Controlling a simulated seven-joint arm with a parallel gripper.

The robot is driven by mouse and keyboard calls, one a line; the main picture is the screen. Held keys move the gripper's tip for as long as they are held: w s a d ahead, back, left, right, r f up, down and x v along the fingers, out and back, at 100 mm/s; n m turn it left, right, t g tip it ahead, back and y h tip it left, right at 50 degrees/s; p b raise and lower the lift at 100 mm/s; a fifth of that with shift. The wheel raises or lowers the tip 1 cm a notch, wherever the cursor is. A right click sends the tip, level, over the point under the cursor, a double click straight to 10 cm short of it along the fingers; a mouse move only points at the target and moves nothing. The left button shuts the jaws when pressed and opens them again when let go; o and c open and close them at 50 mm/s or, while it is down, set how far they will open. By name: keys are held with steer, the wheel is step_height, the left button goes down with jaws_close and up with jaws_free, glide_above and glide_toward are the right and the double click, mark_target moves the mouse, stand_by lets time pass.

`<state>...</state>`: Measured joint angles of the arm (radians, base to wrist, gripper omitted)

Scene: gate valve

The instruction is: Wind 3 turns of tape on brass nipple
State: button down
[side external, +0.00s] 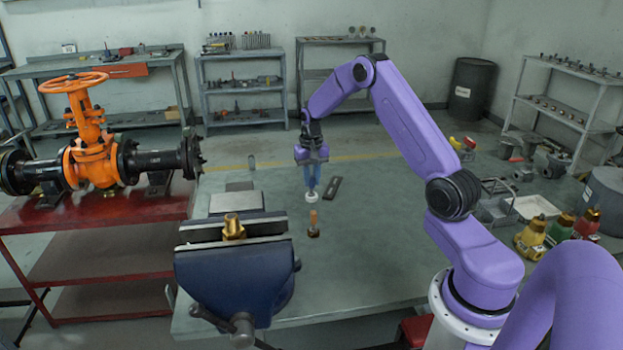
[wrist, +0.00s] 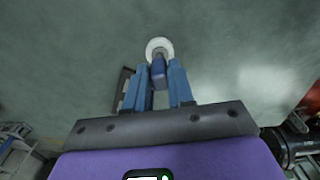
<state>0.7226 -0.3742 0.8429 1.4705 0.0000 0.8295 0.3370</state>
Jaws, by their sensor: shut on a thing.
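The brass nipple (side external: 233,227) stands upright in the jaws of a blue bench vise (side external: 238,275) at the table's left front. My gripper (side external: 312,188) points down over the green table, behind and to the right of the vise. It is shut on a small blue holder carrying a white tape roll (side external: 312,196). In the wrist view the white roll (wrist: 159,48) shows beyond the fingertips (wrist: 158,80), with the blue piece between the fingers. The roll is apart from the nipple. Whether it touches the table is hard to tell.
A brush-like tool with an orange handle (side external: 313,222) stands just in front of my gripper. A dark flat bar (side external: 333,188) lies to its right. An orange gate valve (side external: 92,155) sits on a red bench at left. Small coloured valves (side external: 531,236) stand at right.

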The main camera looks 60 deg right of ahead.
step_height(320, 180, up, 32)
steer(key=a, duration=2.6)
steer(key=s+a, duration=0.4)
steer(key=a, duration=0.5)
steer(key=s+a, duration=0.5)
steer(key=a, duration=0.4)
step_height(320, 180, down, 10)
steer(key=shift+w, duration=0.35)
steer(key=shift+f, duration=0.1)
steer(key=shift+s+d, duration=0.35)
